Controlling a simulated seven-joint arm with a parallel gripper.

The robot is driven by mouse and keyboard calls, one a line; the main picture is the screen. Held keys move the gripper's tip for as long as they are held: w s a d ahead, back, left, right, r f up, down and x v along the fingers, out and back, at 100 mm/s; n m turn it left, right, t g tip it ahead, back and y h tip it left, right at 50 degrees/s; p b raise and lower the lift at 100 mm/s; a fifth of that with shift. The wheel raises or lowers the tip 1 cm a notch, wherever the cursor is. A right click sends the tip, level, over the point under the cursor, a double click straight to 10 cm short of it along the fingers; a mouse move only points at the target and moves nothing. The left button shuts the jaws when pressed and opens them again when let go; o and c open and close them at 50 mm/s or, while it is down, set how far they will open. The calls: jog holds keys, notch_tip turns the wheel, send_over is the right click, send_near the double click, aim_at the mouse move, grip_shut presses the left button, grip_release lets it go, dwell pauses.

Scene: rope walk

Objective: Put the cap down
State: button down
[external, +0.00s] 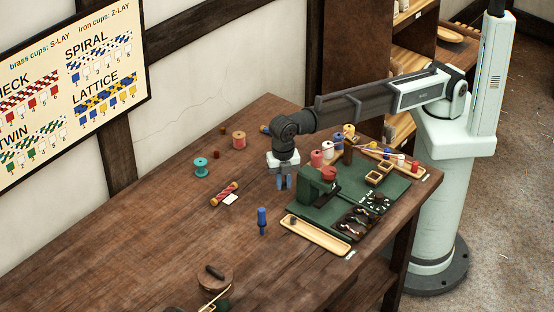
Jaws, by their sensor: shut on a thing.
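My gripper (284,183) is at the end of the arm, pointing down above the table, just left of the green machine (313,186). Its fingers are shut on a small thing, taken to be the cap. The fingers hide most of it, and its shape and colour are too small to tell. The gap between the fingertips and the table is hard to judge. The green machine has a red round part on top and stands on a green mat (390,199).
A blue peg-like piece (262,220) stands in front of my gripper, near a wooden tray (316,236). A teal spool (201,168), a pink spool (239,140) and a wound red bobbin (225,193) are to the left. Several spools stand behind the machine. The table's left-middle is clear.

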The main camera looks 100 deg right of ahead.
jog(key=s+a+n, duration=0.1)
jog(key=s+a, duration=0.2)
jog(key=a, duration=0.9)
jog(key=s+a+n, duration=0.1)
jog(key=s+a, duration=0.1)
jog(key=a, duration=1)
jog(key=m, duration=0.1)
send_over(297, 278)
jog(key=shift+f+m, duration=0.55)
jog(key=shift+f, duration=1.75)
jog(key=shift+f+m, duration=0.55)
jog(key=shift+f, duration=1.75)
jog(key=shift+f, duration=0.2)
jog(key=c, duration=1)
grip_release()
jog(key=shift+d, duration=0.1)
jog(key=shift+c, duration=0.2)
jog(key=shift+r, duration=0.15)
notch_tip(297, 278, up, 12)
jog(key=shift+o, duration=0.3)
